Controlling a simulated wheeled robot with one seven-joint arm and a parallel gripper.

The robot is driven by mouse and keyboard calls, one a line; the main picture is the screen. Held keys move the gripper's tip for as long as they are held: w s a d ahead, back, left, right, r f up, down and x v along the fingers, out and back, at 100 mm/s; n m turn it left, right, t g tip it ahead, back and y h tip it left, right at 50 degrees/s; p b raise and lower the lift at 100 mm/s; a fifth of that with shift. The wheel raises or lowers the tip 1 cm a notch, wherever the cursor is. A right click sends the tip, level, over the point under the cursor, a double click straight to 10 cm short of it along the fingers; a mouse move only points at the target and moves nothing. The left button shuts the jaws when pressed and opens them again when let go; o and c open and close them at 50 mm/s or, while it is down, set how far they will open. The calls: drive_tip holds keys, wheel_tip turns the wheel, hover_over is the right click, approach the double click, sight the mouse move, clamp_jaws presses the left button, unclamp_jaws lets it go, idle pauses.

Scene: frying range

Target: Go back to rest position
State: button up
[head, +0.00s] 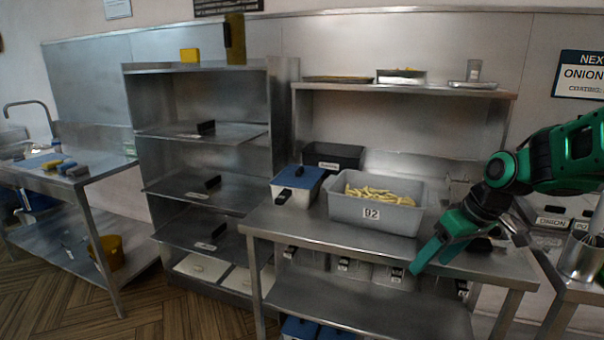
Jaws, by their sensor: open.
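My green and black arm reaches in from the right edge in the head view. My gripper (436,256) hangs over the front right part of the steel table (330,236), with its green fingers pointing down and to the left. It is open, and I see nothing held in it. A grey bin (375,213) marked 92, with yellow fries (380,195) in it, stands on the table just left of my gripper. I cannot tell whether the fingers touch the table edge.
A blue-lidded container (297,184) and a black bin (333,157) stand left of and behind the grey bin. A shelf rack (205,149) stands farther left. Another steel counter with a metal container (583,256) is at the right, close to my arm. Wooden floor is free at the lower left.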

drive_tip(key=s+d+m+g+h, duration=0.1)
drive_tip(key=s+d+m, duration=0.2)
drive_tip(key=s, duration=0.6)
drive_tip(key=s+d+f+m+g+h, duration=0.1)
drive_tip(key=s+d+m, duration=0.3)
drive_tip(key=s, duration=0.5)
drive_tip(key=s+d+m+g, duration=0.1)
drive_tip(key=s+d+m, duration=0.3)
drive_tip(key=s, duration=0.5)
drive_tip(key=shift+s+f+h, duration=0.15)
drive_tip(key=shift+f+h, duration=0.25)
